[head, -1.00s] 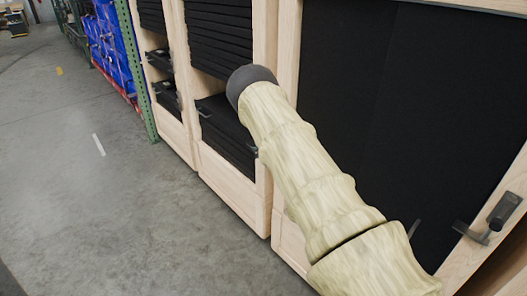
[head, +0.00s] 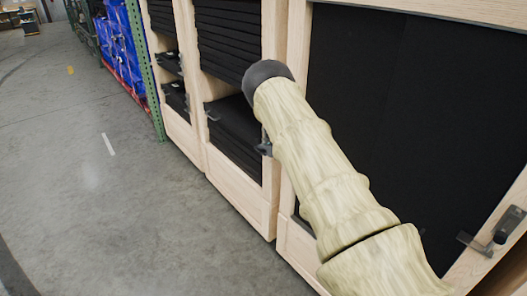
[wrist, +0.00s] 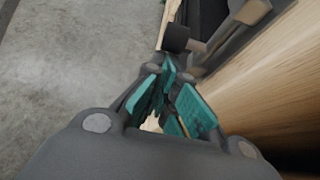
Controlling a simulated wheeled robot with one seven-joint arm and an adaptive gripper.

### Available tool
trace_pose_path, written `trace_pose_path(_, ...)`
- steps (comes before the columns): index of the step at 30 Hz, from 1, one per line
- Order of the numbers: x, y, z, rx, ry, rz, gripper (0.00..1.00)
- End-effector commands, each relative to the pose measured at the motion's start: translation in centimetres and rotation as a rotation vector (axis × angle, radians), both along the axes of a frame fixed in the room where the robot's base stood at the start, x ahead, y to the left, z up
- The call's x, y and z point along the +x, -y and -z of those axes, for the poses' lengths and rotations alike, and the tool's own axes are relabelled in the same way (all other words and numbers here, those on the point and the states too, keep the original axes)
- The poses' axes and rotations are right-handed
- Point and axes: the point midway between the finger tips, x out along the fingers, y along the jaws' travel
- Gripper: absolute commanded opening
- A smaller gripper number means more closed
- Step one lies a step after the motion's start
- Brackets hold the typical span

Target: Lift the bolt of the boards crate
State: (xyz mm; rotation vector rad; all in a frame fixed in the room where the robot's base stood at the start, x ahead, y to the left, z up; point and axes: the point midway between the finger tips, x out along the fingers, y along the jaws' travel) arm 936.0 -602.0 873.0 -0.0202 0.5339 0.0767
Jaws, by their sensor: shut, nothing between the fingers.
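My gripper (wrist: 172,100) shows in the wrist view with its teal finger pads close together, shut and empty. Just past the fingertips is a bolt with a dark round knob (wrist: 177,38), beside a grey metal bracket (wrist: 235,25) on a pale wooden face. The knob looks close to the fingers; I cannot tell whether they touch. In the head view my arm hides the gripper. A crate of stacked black boards (head: 236,205) stands left of my arm, with dark metal fittings on its posts. I cannot tell which fitting the wrist view shows.
A crate with a large black panel (head: 400,110) stands at the right, with a dark bolt (head: 508,224) on its right post. Another wooden crate (head: 178,130), a green rack post (head: 146,70) and blue totes (head: 122,45) stand farther left.

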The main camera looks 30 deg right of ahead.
Motion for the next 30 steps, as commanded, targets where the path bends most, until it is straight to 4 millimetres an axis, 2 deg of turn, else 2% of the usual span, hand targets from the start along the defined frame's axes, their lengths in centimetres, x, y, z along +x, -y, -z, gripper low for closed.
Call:
trace_pose_path(7,0.1,-0.1,-2.8,-0.002,0.002,-0.002,0.00)
trace_pose_path(10,0.0,0.0,-3.3,0.000,0.001,0.001,0.00)
trace_pose_path(20,0.0,0.0,-3.2,0.000,0.001,0.000,0.00)
trace_pose_path(30,0.0,-0.4,-0.5,0.000,0.000,-0.006,0.00)
